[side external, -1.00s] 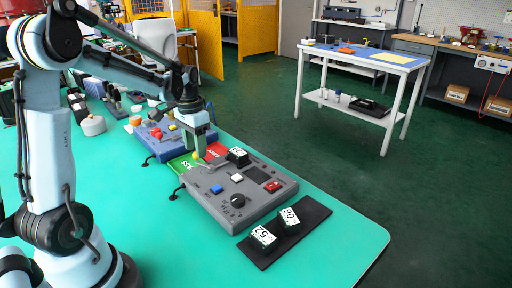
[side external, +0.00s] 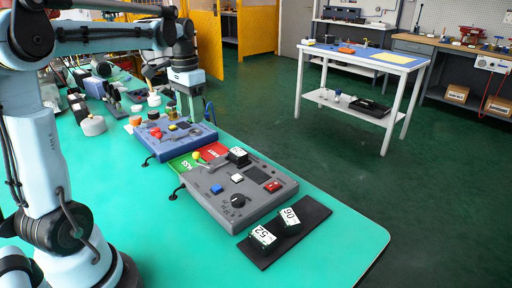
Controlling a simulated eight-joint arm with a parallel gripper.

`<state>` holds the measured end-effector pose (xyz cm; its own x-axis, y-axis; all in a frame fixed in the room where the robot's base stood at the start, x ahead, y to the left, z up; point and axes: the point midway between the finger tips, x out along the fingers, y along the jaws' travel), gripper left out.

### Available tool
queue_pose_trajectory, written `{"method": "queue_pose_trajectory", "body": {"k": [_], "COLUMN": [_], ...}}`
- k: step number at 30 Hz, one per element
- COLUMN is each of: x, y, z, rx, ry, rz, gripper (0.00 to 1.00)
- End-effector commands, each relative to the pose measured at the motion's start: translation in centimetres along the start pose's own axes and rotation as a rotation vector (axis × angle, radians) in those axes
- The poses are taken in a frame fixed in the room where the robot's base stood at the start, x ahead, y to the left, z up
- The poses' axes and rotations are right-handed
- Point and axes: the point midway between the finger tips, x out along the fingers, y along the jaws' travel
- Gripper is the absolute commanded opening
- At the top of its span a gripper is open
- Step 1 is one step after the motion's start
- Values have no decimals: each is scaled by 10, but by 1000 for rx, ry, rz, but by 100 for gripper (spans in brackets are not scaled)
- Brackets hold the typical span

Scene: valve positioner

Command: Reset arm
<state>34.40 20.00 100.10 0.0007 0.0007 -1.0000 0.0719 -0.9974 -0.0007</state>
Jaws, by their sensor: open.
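My gripper (side external: 182,110) is open and empty, pointing down above the blue control box (side external: 198,139). The grey control box (side external: 258,204) stands in front of it, with a lever with a yellow knob, a blue button (side external: 217,189), a white button, a red switch (side external: 273,186) and a black dial (side external: 239,200). The yellow knob (side external: 196,156) is in plain sight, apart from my gripper. A green and red pad (side external: 184,164) lies between the two boxes.
A black block (side external: 238,155) with a white label sits at the grey box's back edge. Tools and bottles stand at the back left. The green table's front right is clear.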

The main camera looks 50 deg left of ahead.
Motion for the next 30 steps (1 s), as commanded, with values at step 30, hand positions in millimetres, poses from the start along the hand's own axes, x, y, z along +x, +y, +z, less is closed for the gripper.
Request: {"method": "queue_pose_trajectory", "body": {"k": [30], "x": [46], "y": [189], "z": [65], "rx": [70], "ry": [586], "rz": [7], "gripper": [49]}}
